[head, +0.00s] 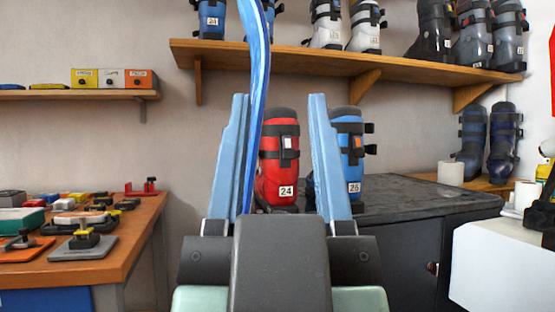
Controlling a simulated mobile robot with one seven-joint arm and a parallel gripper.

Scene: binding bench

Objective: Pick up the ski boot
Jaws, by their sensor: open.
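A red ski boot (277,170) with black straps and a "24" label stands upright on a dark-topped cabinet (428,196). A blue ski boot (351,165) with a numbered label stands close to its right, partly behind my right finger. My gripper (279,98) is open, its two light-blue fingers pointing up in the picture. The red boot shows between the fingers, apparently beyond them, and nothing is held.
A tall blue ski (259,75) rises beside the left finger; its depth is unclear. A wall shelf (330,62) above holds several boots. A wooden bench (140,235) with tools stands at left, a white box (490,262) at right. The cabinet top right of the blue boot is mostly clear.

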